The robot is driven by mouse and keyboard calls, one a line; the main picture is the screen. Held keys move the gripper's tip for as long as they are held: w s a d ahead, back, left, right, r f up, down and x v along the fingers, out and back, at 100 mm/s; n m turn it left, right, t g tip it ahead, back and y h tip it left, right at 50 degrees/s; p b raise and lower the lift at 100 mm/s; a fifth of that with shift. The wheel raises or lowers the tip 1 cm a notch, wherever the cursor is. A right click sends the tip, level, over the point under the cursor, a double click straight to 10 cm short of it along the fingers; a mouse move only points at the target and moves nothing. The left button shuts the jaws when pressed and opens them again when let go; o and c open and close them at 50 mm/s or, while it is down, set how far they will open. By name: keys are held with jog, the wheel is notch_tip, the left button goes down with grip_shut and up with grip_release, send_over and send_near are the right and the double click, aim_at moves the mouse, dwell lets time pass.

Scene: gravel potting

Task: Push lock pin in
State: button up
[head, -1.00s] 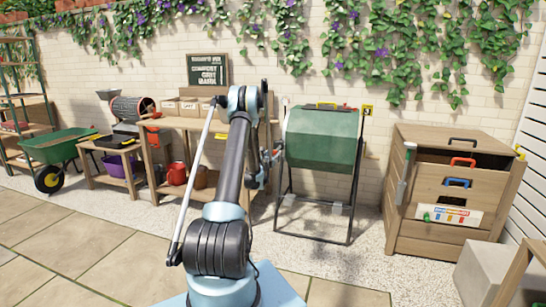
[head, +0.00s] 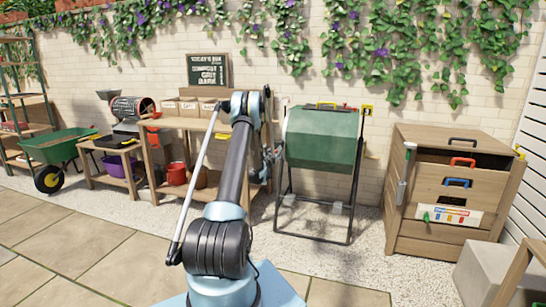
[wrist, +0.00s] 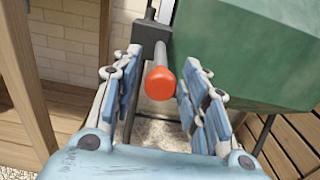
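The lock pin (wrist: 160,83) has a round orange-red head and shows in the wrist view, pointing toward me from a dark bracket beside the green drum. My gripper (wrist: 168,75) is open, with one blue-padded finger on each side of the pin head. Gaps show between the pin head and both fingers, so I see no grip on it. The green drum (wrist: 250,50) fills the upper right of the wrist view. In the head view the drum (head: 322,138) hangs in its dark stand, and my gripper (head: 272,158) is at its left side.
A wooden workbench (head: 190,123) stands left of the drum, and its wooden leg (wrist: 25,80) shows at left in the wrist view. A wooden compost bin (head: 445,190) stands to the right. The paved floor in front is clear.

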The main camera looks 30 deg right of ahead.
jog(key=c, duration=0.5)
jog(key=shift+w+d, duration=0.1)
jog(key=shift+c, duration=0.2)
jog(key=shift+x, duration=2.55)
jog(key=o, duration=1.2)
jog(key=v, duration=0.9)
